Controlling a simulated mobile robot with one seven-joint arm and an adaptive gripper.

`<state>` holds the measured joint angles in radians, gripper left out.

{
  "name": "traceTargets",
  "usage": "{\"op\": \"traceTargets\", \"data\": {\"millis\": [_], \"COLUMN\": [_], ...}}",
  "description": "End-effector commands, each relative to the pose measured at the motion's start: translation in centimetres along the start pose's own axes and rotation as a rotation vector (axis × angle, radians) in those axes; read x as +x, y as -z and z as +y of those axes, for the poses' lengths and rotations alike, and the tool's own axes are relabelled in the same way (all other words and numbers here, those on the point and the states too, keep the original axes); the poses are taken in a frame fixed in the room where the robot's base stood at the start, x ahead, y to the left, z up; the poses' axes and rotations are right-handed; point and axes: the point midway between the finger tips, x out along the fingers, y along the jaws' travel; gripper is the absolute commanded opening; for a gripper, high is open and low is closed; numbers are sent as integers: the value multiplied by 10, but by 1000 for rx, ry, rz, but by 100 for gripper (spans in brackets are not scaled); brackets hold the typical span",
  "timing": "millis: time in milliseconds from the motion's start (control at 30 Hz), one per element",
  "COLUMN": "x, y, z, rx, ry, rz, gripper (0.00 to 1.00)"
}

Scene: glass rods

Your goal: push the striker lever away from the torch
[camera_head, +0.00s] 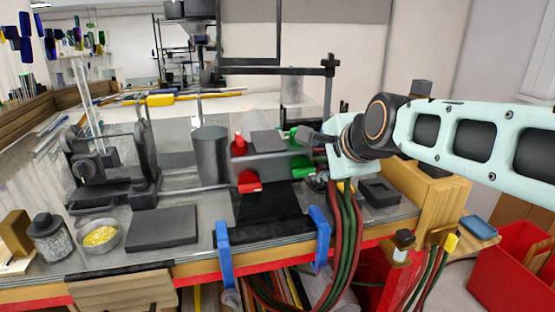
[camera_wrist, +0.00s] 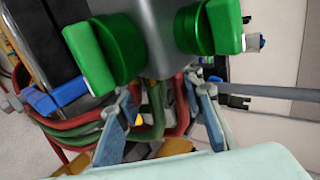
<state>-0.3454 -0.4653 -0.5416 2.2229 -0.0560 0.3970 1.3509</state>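The torch (camera_head: 268,141) is a grey block on the bench with red knobs on its left side and green knobs on its right. In the wrist view the grey torch body (camera_wrist: 155,38) and two green knobs fill the top. My gripper (camera_head: 308,137) is at the torch's right side, close to the green knobs. In the wrist view my gripper (camera_wrist: 160,86) has its two fingers spread apart, with nothing held between them. Red and green hoses pass behind the fingers. I cannot make out the striker lever clearly in either view.
Red and green hoses (camera_head: 343,225) hang over the bench's front edge below my arm. Blue clamps (camera_head: 222,246) grip that edge. A dark cylinder (camera_head: 210,155) stands left of the torch. A dark flat block (camera_head: 162,227) lies front left. A red bin (camera_head: 510,270) stands lower right.

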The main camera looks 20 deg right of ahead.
Motion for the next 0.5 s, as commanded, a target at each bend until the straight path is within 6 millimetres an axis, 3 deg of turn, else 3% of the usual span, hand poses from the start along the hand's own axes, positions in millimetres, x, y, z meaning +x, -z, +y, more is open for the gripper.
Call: {"op": "traceTargets", "data": {"millis": [200,500], "x": [26,35], "y": [-1,0], "z": [1,0], "rx": [-2,-1], "ry": [-1,0], "rz": [-2,1], "gripper": [35,35]}}
